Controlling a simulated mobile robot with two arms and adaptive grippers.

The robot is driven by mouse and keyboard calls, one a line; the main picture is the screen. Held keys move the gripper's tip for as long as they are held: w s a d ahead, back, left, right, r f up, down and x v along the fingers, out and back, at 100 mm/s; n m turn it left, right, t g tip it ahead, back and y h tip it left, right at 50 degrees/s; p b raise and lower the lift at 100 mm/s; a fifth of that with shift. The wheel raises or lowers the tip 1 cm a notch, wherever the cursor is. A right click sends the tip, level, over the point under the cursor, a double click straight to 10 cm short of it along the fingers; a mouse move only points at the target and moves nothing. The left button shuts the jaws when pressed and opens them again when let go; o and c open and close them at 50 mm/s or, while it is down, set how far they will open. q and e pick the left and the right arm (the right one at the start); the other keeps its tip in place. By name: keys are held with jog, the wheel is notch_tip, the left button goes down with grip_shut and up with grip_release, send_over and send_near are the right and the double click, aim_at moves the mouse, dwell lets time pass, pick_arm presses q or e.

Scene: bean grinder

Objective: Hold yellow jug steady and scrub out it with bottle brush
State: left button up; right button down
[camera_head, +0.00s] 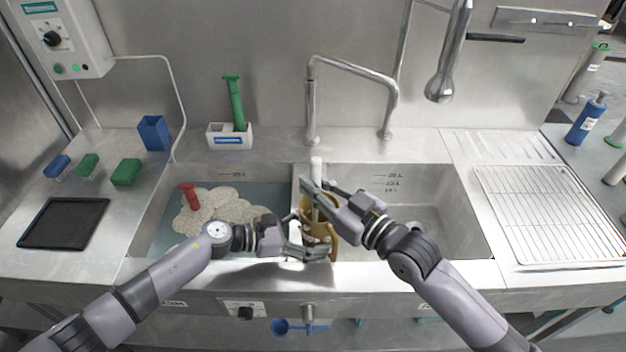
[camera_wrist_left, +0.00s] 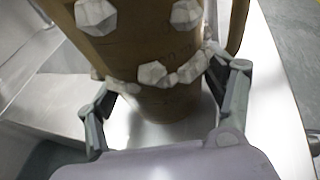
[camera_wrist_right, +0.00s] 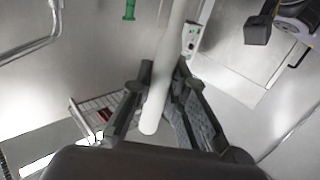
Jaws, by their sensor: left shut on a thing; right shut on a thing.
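The yellow jug (camera_head: 333,243) stands upright at the sink's front edge, near the divider between the two basins. In the left wrist view the jug (camera_wrist_left: 165,55) fills the top, with several whitish lumps on its side. My left gripper (camera_head: 310,252) is shut around the jug's lower body; its fingers (camera_wrist_left: 165,105) show on both sides. My right gripper (camera_head: 316,193) is above the jug, shut on the white handle of the bottle brush (camera_head: 316,165). The handle (camera_wrist_right: 158,105) runs between the fingers (camera_wrist_right: 160,95) in the right wrist view. The brush head is hidden.
The left basin (camera_head: 165,215) holds water, foam (camera_head: 225,208) and a red-handled item (camera_head: 189,196). The right basin (camera_head: 425,215) looks empty. A faucet (camera_head: 350,62) arches behind. A black tray (camera_head: 65,222) lies left and a wire rack (camera_head: 545,210) right.

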jog(key=shift+w+d, duration=0.15)
jog(key=shift+d, duration=0.8)
